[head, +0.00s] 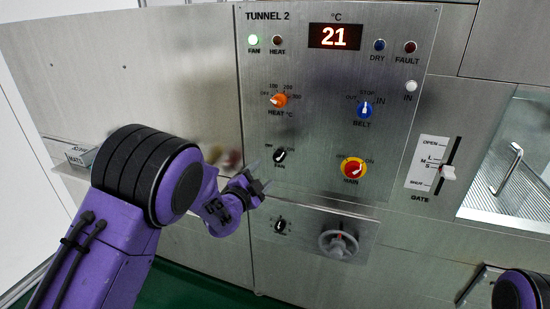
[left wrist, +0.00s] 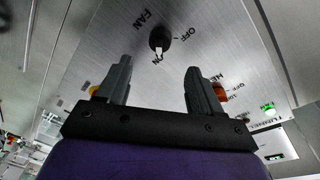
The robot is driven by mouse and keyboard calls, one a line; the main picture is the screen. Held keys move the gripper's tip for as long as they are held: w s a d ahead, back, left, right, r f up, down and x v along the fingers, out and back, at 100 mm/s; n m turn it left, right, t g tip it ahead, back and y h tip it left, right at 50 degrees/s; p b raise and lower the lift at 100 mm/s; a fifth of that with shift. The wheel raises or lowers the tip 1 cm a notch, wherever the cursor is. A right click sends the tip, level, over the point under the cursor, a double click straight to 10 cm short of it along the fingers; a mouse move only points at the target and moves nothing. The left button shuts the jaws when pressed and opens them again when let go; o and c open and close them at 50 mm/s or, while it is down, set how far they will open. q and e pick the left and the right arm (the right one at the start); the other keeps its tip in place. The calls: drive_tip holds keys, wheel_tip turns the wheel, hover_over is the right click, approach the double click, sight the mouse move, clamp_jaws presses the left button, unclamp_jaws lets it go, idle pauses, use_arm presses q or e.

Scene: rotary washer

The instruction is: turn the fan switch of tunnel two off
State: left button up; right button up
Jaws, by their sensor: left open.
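The fan switch (head: 280,155) is a small black knob with a white mark, low on the left of the TUNNEL 2 panel (head: 400,100). In the left wrist view the knob (left wrist: 160,38) shows beyond the fingertips, its white mark appearing toward ON. The fan lamp (head: 253,40) glows green. My left gripper (head: 262,176) is open and empty, just below and left of the knob in the head view. In the left wrist view its two fingers (left wrist: 158,70) are spread apart, with the knob between their lines and not touched. My right gripper is not visible.
Above the fan switch is an orange heat knob (head: 280,100). To the right are a blue belt knob (head: 365,110) and a red and yellow main switch (head: 353,168). Below are another black knob (head: 280,226) and a handwheel (head: 338,244). A gate slider (head: 448,173) is further right.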

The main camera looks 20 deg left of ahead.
sight(276, 160)
use_arm(q)
drive_tip(key=w+p, duration=0.1)
drive_tip(key=w, duration=0.4)
drive_tip(key=w+d+p, duration=0.1)
drive_tip(key=w, duration=0.2)
drive_tip(key=shift+w+p, duration=0.15)
drive_tip(key=shift+p, duration=0.2)
drive_tip(key=shift+w+d, duration=0.15)
drive_tip(key=shift+w, duration=0.25)
drive_tip(key=shift+c, duration=0.3)
drive_tip(key=c, duration=1)
